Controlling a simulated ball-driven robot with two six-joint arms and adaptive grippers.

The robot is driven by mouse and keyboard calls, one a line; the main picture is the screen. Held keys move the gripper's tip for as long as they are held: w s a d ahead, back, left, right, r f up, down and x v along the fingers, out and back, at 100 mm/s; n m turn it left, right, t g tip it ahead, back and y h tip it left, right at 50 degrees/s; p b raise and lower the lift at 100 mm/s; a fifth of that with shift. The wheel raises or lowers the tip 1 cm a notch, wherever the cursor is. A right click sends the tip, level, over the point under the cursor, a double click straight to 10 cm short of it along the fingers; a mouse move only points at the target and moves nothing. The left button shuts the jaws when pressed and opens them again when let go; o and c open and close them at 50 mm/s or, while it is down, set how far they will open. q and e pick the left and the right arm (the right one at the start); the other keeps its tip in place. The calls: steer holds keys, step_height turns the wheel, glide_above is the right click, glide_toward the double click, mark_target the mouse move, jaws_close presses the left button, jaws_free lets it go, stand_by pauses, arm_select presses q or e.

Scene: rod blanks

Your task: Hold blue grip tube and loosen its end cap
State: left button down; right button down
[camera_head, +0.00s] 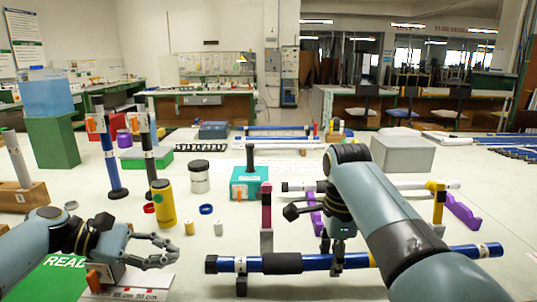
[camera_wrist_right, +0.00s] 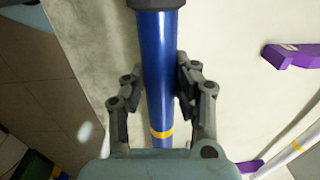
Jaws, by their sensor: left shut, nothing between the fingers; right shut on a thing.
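The blue grip tube (camera_head: 400,257) lies level across the front right of the table, with a black grip sleeve (camera_head: 282,263) around it. My right gripper (camera_head: 338,254) is shut on the tube, right of the sleeve. In the right wrist view the blue tube (camera_wrist_right: 157,60) runs between the fingers, with a yellow band near the palm. My left gripper (camera_head: 174,252) is shut and empty, left of the end cap and apart from it.
A yellow cylinder (camera_head: 163,204), a white jar (camera_head: 199,177) and a teal block (camera_head: 249,183) stand behind my left gripper. A pink upright post (camera_head: 266,220) stands behind the tube. A white rod on purple supports (camera_head: 462,212) lies farther back. Bare table lies in front of the tube.

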arm_select(q)
steer(key=shift+f, duration=0.2)
arm_select(e)
steer(key=shift+f, duration=0.4)
steer(key=c, duration=1)
jaws_free()
steer(key=shift+o, duration=0.2)
